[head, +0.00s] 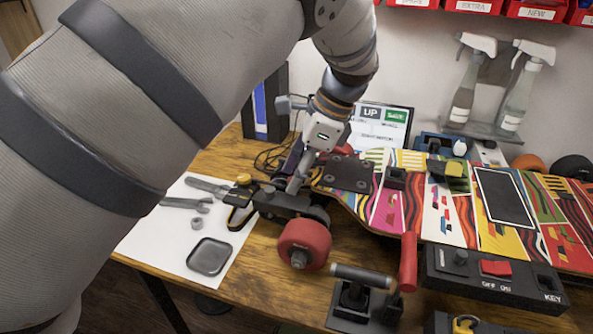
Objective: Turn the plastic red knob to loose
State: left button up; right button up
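A red upright cylinder, which looks like the red knob (408,262), stands at the front edge of the skateboard, beside a dark clamp-like fixture (355,298) with a grey bar. No "loose" marking is readable on it. My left gripper (297,184) points down over the truck at the left end of the patterned skateboard (455,212). It is up and to the left of the red cylinder, clearly apart from it. Its fingers are small and partly merge with the dark truck, so their opening is unclear. I see nothing held in them. My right gripper is out of view.
A red wheel (303,245) juts out below the gripper. A black switch box (492,279) with a red switch sits at the front right. Wrenches (190,203) and a dark tray (209,256) lie on a white sheet at left. Spray bottles (468,80) stand behind.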

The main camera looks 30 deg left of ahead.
pick_arm(q)
grip_shut()
